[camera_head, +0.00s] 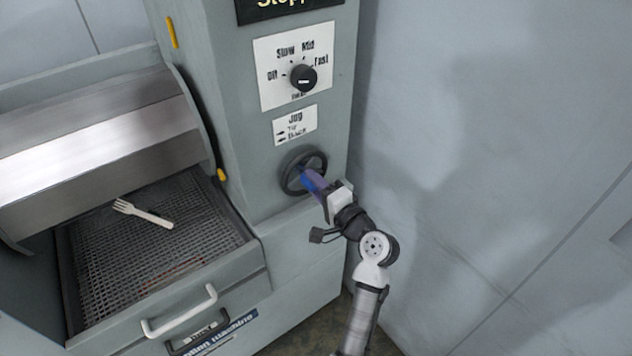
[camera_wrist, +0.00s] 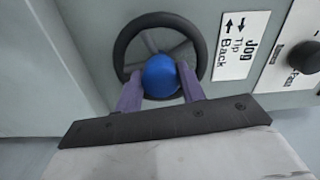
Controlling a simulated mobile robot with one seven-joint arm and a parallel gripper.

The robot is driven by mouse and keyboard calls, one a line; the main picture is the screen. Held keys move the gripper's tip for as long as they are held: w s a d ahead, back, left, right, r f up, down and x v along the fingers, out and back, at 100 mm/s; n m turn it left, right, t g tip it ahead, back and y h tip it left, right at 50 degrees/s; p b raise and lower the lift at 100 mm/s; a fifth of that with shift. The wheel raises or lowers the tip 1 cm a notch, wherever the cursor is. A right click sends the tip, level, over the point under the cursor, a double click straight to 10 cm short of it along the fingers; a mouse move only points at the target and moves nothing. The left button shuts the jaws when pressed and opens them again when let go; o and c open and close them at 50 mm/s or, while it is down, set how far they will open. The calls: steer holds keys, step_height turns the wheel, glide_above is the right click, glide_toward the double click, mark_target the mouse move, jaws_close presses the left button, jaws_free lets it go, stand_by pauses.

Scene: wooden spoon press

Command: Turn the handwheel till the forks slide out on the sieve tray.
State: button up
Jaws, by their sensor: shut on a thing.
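The dark handwheel (camera_head: 291,169) is on the front of the grey machine, below the Jog label. In the wrist view the handwheel (camera_wrist: 127,42) shows its round rim and spokes, with a blue ball-shaped knob (camera_wrist: 160,76) in front of it. My gripper (camera_wrist: 160,88) is shut on the blue knob, with one purple finger on each side; it also shows in the head view (camera_head: 309,182). One white fork (camera_head: 144,213) lies on the mesh sieve tray (camera_head: 150,262), near the metal chute.
A speed dial (camera_head: 303,78) with Off, Slow, Mid and Fast marks is above the Jog label (camera_head: 295,126). A drawer with a white handle (camera_head: 181,312) is below the tray. A bare grey wall (camera_head: 500,130) stands to the right.

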stand_by(0.4)
steer(key=o, duration=1)
steer(key=b+v, duration=0.4)
steer(key=v, duration=0.9)
steer(key=shift+s+d, duration=0.25)
steer(key=shift+s, duration=0.1)
